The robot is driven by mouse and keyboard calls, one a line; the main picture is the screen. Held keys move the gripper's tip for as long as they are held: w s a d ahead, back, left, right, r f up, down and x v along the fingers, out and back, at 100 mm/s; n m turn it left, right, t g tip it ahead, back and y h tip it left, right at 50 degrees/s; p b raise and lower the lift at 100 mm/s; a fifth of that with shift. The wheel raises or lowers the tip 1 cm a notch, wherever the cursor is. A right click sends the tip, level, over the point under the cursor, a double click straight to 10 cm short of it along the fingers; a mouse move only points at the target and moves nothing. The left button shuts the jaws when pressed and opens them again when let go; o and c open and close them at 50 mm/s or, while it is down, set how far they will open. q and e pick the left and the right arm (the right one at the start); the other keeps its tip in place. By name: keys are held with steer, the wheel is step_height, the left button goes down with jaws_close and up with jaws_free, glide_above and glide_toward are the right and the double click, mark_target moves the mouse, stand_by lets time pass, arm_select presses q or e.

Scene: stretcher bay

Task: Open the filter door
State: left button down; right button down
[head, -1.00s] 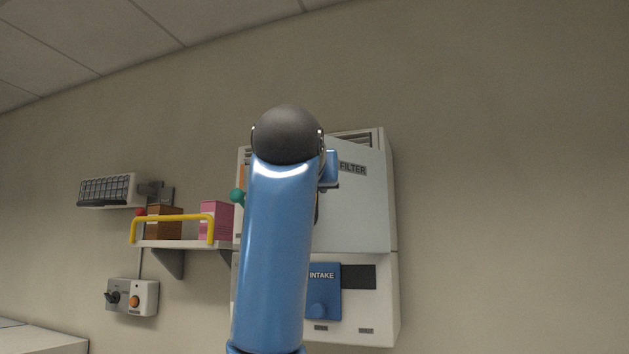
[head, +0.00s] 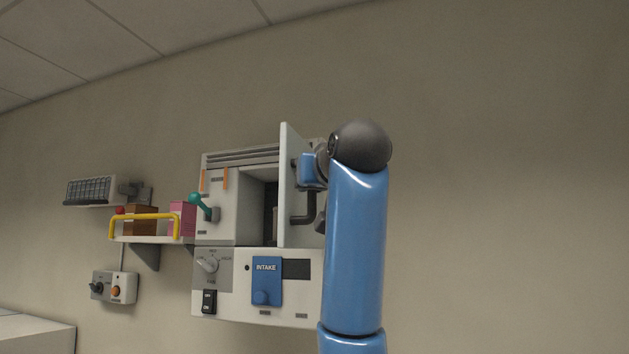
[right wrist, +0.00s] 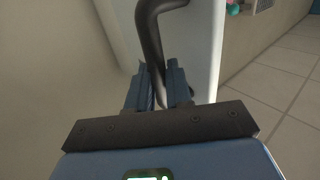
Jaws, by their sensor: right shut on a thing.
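The filter door (head: 290,225) is a pale panel on the white wall unit. In the head view it stands swung out, seen nearly edge-on, and the dark opening (head: 257,205) behind it shows. A dark bent handle (head: 303,218) is on the door's face; it also shows in the right wrist view (right wrist: 150,30). My right gripper (right wrist: 160,88) is shut on this handle, with a blue finger on each side of it. In the head view my right arm partly hides the gripper and the unit's right side. My left gripper is not in view.
A teal-knobbed lever (head: 203,206) sits left of the opening. A shelf with a yellow rail (head: 145,217) is at left. The wall at right is bare.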

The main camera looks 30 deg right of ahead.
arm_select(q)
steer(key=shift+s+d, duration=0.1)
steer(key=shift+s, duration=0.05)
arm_select(e)
steer(key=shift+s+d+r, duration=0.2)
steer(key=shift+r, duration=0.1)
steer(key=c, duration=1.4)
jaws_free()
steer(key=shift+o, duration=1.3)
steer(key=shift+w+d+f, duration=0.15)
steer(key=shift+w, duration=0.05)
steer(key=shift+o, duration=0.2)
steer(key=shift+w+d+f, duration=0.25)
steer(key=shift+w+d, duration=0.05)
steer(key=shift+w, duration=0.1)
arm_select(q)
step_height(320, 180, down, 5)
steer(key=b, duration=0.5)
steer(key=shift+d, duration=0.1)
arm_select(e)
steer(key=v, duration=1.1)
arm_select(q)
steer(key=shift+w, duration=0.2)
arm_select(e)
steer(key=shift+w, duration=0.15)
steer(key=shift+a, duration=0.1)
